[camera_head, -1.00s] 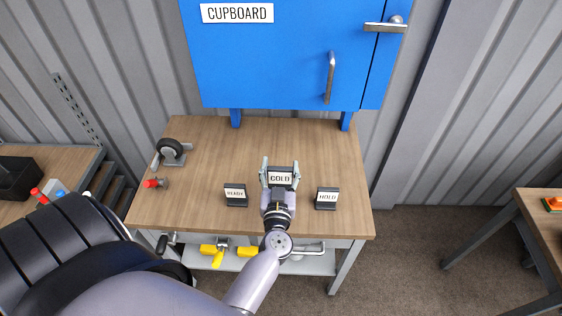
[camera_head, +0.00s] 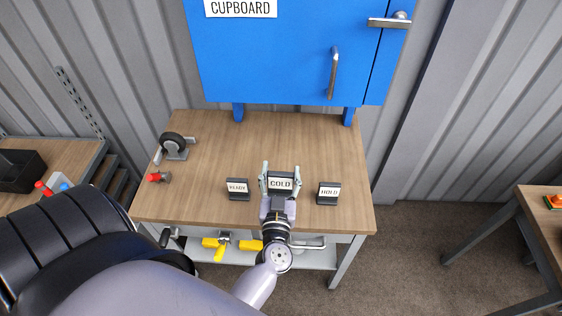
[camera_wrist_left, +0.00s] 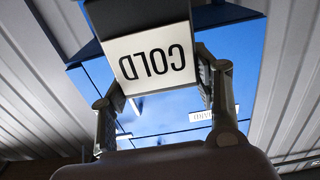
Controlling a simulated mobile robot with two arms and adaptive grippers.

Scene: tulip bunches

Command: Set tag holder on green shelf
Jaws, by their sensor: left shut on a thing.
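A dark tag holder with a white card reading COLD (camera_head: 281,184) is held between the fingers of my left gripper (camera_head: 280,178). It also shows upside down between the fingers in the left wrist view (camera_wrist_left: 152,58). My left gripper is shut on it, over the wooden tabletop; the head view does not clearly tell its height. The READY holder (camera_head: 237,189) stands to its left on the table (camera_head: 225,145) and the HOLD holder (camera_head: 329,193) to its right. No green shelf is visible. My right gripper is not in view.
A blue cupboard (camera_head: 290,60) with its doors shut stands behind the table. A caster wheel (camera_head: 174,144) and a red-handled valve (camera_head: 159,177) lie at the table's left. Yellow-handled items (camera_head: 217,245) are on the lower shelf. Another table (camera_head: 540,225) stands at right.

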